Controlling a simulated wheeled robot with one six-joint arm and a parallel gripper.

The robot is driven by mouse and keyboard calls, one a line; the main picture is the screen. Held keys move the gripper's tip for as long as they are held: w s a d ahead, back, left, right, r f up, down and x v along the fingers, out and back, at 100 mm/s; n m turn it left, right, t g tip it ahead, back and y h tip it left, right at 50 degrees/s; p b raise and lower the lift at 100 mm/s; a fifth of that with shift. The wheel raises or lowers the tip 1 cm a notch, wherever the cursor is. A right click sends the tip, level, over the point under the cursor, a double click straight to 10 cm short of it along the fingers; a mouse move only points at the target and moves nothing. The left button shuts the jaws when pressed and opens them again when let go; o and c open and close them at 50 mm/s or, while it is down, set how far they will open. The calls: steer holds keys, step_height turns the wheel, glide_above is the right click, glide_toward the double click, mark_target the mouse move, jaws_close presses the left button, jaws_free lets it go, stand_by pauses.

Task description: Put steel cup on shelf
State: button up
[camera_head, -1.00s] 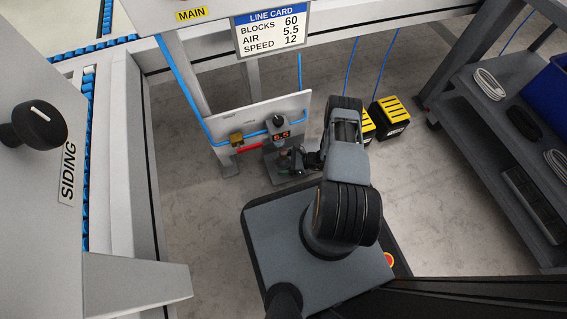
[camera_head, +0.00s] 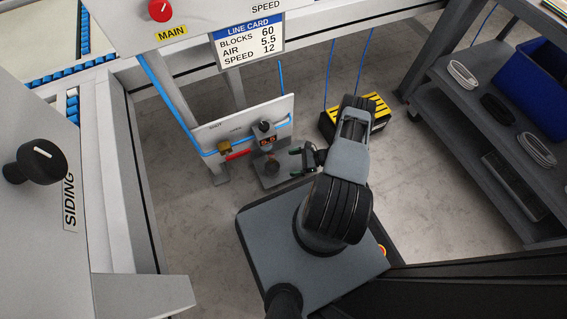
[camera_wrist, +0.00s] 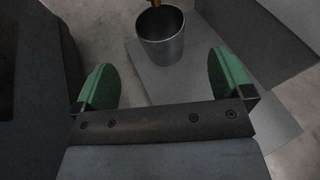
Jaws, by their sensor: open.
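The steel cup (camera_wrist: 162,40) stands upright on a grey plate (camera_wrist: 200,95), beyond my fingers in the wrist view. A brass-coloured tip hangs at the cup's mouth. The grey shelf unit (camera_head: 463,126) stands at the right.
A yellow-and-black box (camera_head: 374,112) stands on the floor behind my arm. Cables and a blue bin (camera_head: 535,95) occupy the shelf unit. Open floor lies between my base and the shelves.

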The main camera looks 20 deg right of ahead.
steer(key=w+r+n+g+h, duration=0.2)
steer(key=r+n, duration=0.2)
steer(key=r, duration=0.5)
steer(key=w+a+r+n+g+h, duration=0.1)
steer(key=w+r+n+g+h, duration=0.2)
steer(key=r, duration=0.7)
steer(key=r+n+g, duration=0.2)
steer(key=r+n, duration=0.3)
steer(key=r, duration=0.4)
steer(key=s+a+r+n+t+h, duration=0.1)
steer(key=s+a+r+n+h, duration=0.1)
steer(key=r, duration=0.4)
steer(key=s+a+r+n+t+h, duration=0.1)
steer(key=s+a+r+n+h, duration=0.2)
steer(key=s+r+n, duration=0.2)
steer(key=s+a+r+n+t+h, duration=0.2)
steer(key=s+r, duration=0.3)
steer(key=r, duration=0.4)
steer(key=shift+a+n+h, duration=0.35)
steer(key=shift+n+h, duration=0.35)
steer(key=shift+n, duration=0.1)
